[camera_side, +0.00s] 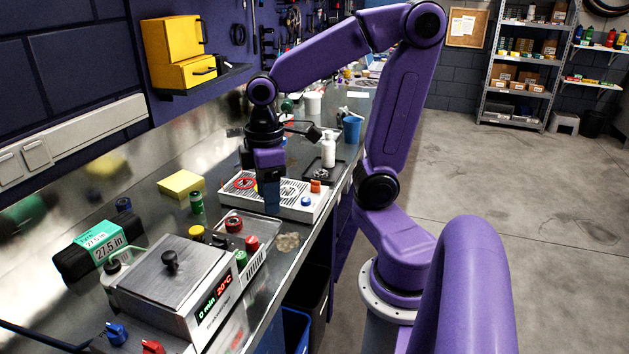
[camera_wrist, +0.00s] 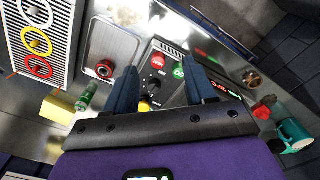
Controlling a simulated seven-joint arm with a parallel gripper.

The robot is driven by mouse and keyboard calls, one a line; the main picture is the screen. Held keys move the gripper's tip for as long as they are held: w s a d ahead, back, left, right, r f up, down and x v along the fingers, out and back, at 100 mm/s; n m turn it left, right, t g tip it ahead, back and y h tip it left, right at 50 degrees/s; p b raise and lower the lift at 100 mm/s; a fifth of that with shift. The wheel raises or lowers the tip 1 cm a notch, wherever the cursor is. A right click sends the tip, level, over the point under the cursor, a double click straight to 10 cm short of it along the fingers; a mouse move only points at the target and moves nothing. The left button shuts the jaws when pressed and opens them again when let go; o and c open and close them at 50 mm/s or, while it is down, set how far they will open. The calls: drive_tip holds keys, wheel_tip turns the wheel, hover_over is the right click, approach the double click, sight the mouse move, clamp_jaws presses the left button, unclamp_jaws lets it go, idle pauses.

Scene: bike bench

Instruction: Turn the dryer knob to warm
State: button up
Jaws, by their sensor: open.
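The knob's setting is too small to read. I cannot tell for sure which unit is the dryer.
A metal box with a lit display (camera_side: 207,300) reading 0 min 20°C stands at the near end. A yellow block (camera_side: 181,184), a green cylinder (camera_side: 196,202) and a white bottle (camera_side: 328,150) stand on the bench.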

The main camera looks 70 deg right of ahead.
drive_tip(key=w+d+r+m, duration=0.2)
drive_tip(key=d, duration=0.4)
drive_tip(key=w+d+r+m, duration=0.1)
drive_tip(key=w+d+m, duration=0.1)
drive_tip(key=d, duration=0.3)
drive_tip(key=m, duration=0.4)
approach(315, 181)
wheel_tip(315, 181, down, 10)
drive_tip(key=shift+r, duration=0.15)
clamp_jaws()
